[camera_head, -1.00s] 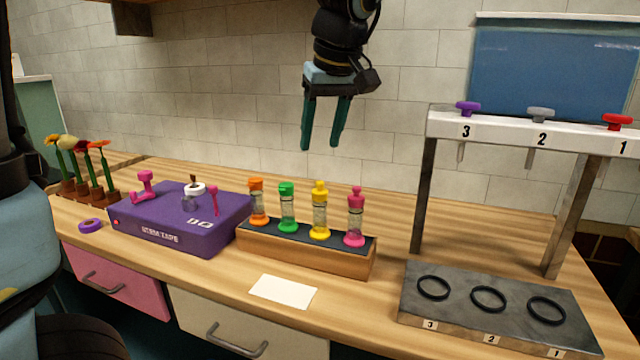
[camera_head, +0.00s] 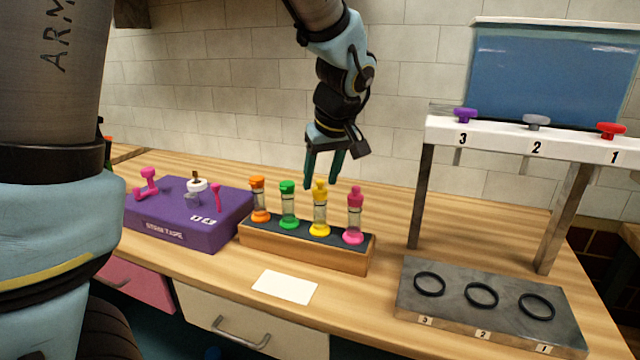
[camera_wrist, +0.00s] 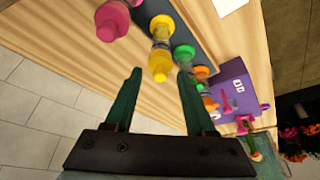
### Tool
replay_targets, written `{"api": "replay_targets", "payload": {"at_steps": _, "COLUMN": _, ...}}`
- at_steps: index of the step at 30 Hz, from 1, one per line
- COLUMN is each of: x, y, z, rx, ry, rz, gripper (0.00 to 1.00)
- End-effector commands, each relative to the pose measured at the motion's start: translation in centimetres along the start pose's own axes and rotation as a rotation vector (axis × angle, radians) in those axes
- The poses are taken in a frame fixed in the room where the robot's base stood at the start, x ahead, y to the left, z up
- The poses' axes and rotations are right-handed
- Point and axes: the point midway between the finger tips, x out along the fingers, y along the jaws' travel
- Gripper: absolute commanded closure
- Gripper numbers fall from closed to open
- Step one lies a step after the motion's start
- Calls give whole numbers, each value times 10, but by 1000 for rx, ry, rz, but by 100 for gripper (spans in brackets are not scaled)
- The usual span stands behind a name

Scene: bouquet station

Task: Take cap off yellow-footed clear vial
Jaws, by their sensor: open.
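The yellow-footed clear vial (camera_head: 320,212) stands upright in the wooden rack, third from the left, with its yellow cap (camera_head: 320,188) on. My gripper (camera_head: 324,182) is open and empty, with its green fingers pointing down at about the cap's height in the head view. In the wrist view the yellow cap (camera_wrist: 160,66) appears just beyond and between the fingertips (camera_wrist: 160,72). I cannot tell exactly how far the fingers are from the cap. Nothing is held.
The rack (camera_head: 300,247) also holds orange (camera_head: 259,200), green (camera_head: 288,205) and pink (camera_head: 354,215) vials close beside it. A purple stem tape box (camera_head: 185,225) stands at left. A stand with numbered knobs (camera_head: 535,140) and a ringed slab (camera_head: 480,315) are at right.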

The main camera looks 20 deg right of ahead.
Motion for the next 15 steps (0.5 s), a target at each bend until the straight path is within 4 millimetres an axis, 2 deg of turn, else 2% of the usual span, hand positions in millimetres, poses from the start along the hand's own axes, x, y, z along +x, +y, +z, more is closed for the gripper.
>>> {"api": "replay_targets", "payload": {"at_steps": 7, "x": 2, "y": 0, "z": 0, "rx": 0, "ry": 0, "rz": 1, "gripper": 45}}
{"api": "replay_targets", "payload": {"at_steps": 15, "x": 2, "y": 0, "z": 0, "rx": 0, "ry": 0, "rz": 1, "gripper": 75}}
